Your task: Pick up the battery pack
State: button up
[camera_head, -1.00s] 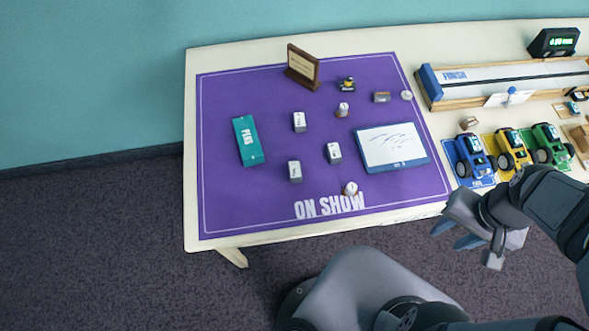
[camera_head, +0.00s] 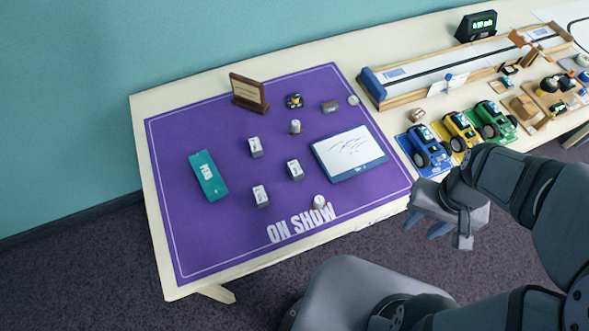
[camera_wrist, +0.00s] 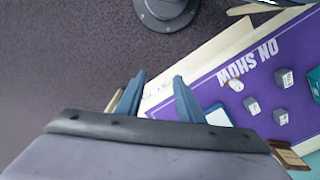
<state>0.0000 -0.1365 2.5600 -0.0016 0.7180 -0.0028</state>
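I cannot pick out the battery pack for certain. Small grey boxes with white labels stand on the purple mat (camera_head: 190,240), one of them a grey block (camera_head: 260,196) near the middle. A small brown-grey box (camera_head: 330,107) lies near the mat's back right. More small parts lie on a wooden board (camera_head: 524,108) at the far right. My gripper (camera_head: 426,224) is off the table's front edge, below the blue toy car. In the wrist view my gripper (camera_wrist: 158,92) shows two blue fingers apart with nothing between them.
A blue toy car (camera_head: 424,152), a yellow one (camera_head: 455,131) and a green one (camera_head: 492,119) stand in a row. A wooden track (camera_head: 440,70) runs behind them. A tablet-like board (camera_head: 348,153), a teal box (camera_head: 207,175) and a plaque (camera_head: 248,92) are on the mat.

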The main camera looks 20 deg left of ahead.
jog(key=shift+o, duration=0.3)
jog(key=shift+o, duration=1.4)
